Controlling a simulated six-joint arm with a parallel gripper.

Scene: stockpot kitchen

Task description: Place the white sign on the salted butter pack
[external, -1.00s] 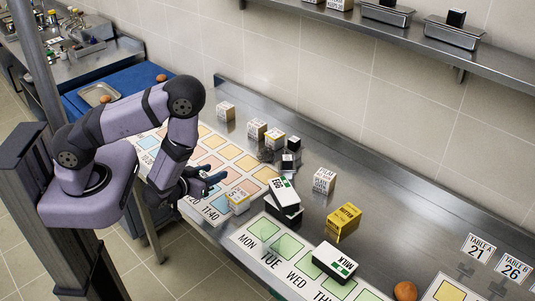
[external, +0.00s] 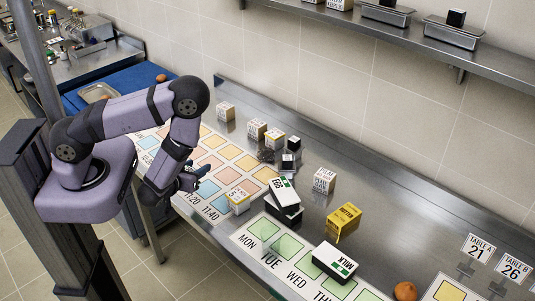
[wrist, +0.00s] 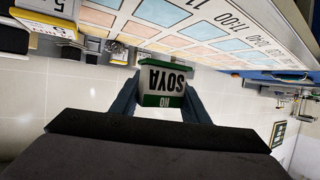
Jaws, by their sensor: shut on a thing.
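My gripper (external: 191,181) hangs near the front edge of the counter, at the left part of the coloured chart. In the wrist view, my gripper (wrist: 161,95) is shut on a small white block with green bands (wrist: 165,80), lettered "NO SOYA", upside down in that view. In the external view I cannot make out this block. The yellow butter pack (external: 343,222) stands on the steel counter, well to the right of my gripper and apart from it. Its lettering reads "BUTTER"; I cannot read "salted".
A black-and-white egg block (external: 284,191) lies on a dark stack between my gripper and the butter. A milk block (external: 335,261) lies on the weekday chart (external: 262,244). A small carton (external: 238,201) stands near my gripper. Several cartons line the back.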

